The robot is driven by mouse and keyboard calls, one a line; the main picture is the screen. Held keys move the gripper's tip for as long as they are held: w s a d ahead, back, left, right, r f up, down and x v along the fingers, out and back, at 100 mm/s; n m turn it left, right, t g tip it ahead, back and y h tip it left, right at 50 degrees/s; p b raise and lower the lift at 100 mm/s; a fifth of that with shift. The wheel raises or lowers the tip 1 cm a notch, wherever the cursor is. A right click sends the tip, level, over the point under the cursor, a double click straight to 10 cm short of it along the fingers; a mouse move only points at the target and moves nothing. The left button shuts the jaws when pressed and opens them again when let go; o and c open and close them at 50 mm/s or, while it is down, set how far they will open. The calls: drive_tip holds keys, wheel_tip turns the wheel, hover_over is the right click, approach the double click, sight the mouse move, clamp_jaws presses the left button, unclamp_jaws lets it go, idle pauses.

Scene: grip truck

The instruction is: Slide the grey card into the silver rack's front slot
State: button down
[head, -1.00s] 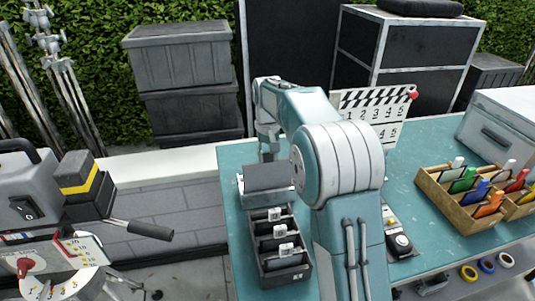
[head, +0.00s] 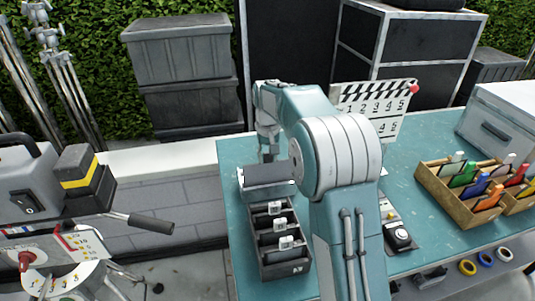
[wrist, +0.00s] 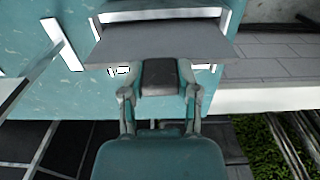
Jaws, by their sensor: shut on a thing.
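The grey card (head: 268,173) is a flat grey panel held by my gripper above the left part of the teal table. In the wrist view the card (wrist: 165,42) spans the top centre, and my gripper (wrist: 160,88) is shut on its darker grip piece. A silver-white frame, seemingly the silver rack (wrist: 160,15), shows just beyond the card. In the head view the card and my arm hide most of that frame. I cannot tell whether the card's edge is inside a slot or above it.
A dark rack (head: 289,266) with several compartments and white tags stands right in front of the card. A wooden organiser (head: 455,207) with coloured cards is at the right. A clapperboard (head: 372,105) stands behind my arm. A black lever handle (head: 150,226) juts in at the left.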

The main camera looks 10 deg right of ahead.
drive_tip(key=shift+f, duration=1.1)
drive_tip(key=shift+c, duration=1.3)
unclamp_jaws()
wheel_tip(320, 180, up, 12)
drive_tip(key=shift+f, duration=0.1)
